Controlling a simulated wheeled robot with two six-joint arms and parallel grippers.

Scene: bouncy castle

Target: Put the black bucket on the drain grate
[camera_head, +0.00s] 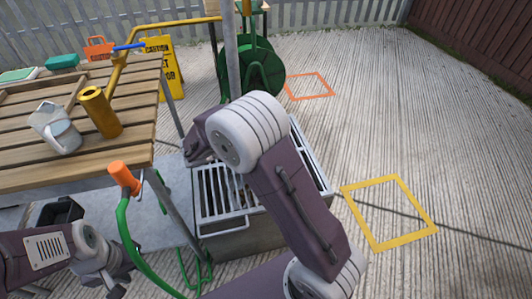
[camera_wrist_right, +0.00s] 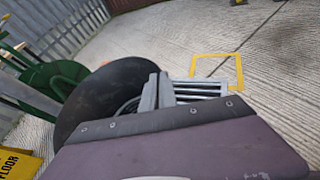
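A round dark thing, seemingly the black bucket (camera_wrist_right: 85,105), shows in the right wrist view, partly covered by my own wrist. I cannot make it out in the head view, where my right arm blocks much of the middle. The drain grate (camera_head: 222,192) is a set of pale metal bars at the middle, partly behind my right arm. Its bars also show in the right wrist view (camera_wrist_right: 200,89).
A wooden table (camera_head: 30,155) with a gold watering can (camera_head: 100,112) and a grey jug (camera_head: 55,127) stands left. A green hose with an orange handle (camera_head: 124,178) rises before the grate. A green reel (camera_head: 262,70) stands behind. The floor right, around the yellow square (camera_head: 423,205), is clear.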

